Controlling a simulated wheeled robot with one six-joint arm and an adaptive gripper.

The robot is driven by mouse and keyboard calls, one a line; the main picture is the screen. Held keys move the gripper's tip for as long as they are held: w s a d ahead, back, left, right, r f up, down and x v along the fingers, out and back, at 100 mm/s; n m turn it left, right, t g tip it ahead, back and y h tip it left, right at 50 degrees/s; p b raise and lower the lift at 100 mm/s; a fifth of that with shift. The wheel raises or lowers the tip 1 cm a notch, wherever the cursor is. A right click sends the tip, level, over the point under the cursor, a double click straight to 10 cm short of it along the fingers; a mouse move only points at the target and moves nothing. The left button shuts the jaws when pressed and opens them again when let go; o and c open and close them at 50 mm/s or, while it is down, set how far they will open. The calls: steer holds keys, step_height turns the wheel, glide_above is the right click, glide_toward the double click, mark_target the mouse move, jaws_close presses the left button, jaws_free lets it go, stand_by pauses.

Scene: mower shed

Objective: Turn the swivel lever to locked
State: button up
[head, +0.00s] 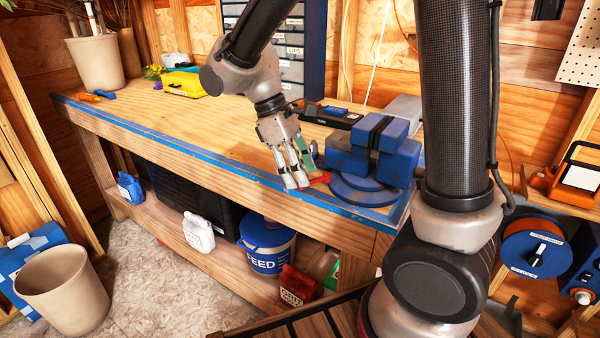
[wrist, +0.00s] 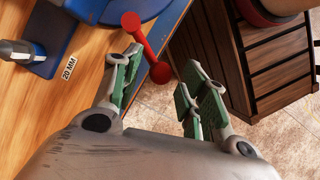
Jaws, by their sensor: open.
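The blue bench vise (head: 372,148) stands on a round blue swivel base (head: 368,192) at the right end of the workbench. The swivel lever (head: 320,178) is a short red bar sticking out from the base's left side. In the wrist view the lever (wrist: 146,47) has a ball at each end, and its outer ball appears between my finger tips in the picture. My gripper (head: 297,182) is open, pointing down beside the lever at the bench's front edge. Its green-padded fingers also show in the wrist view (wrist: 163,62). I cannot tell whether a finger touches the lever.
The workbench (head: 190,125) has a blue front edge and much clear top to the left. A small blue holder with a "20 MM" label (wrist: 68,67) lies near the vise. A slatted wooden crate (wrist: 235,50) stands below the bench front. A feed bucket (head: 266,245) sits underneath.

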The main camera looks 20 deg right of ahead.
steer(key=shift+s+d+f, duration=0.15)
steer(key=shift+f, duration=0.3)
jaws_close()
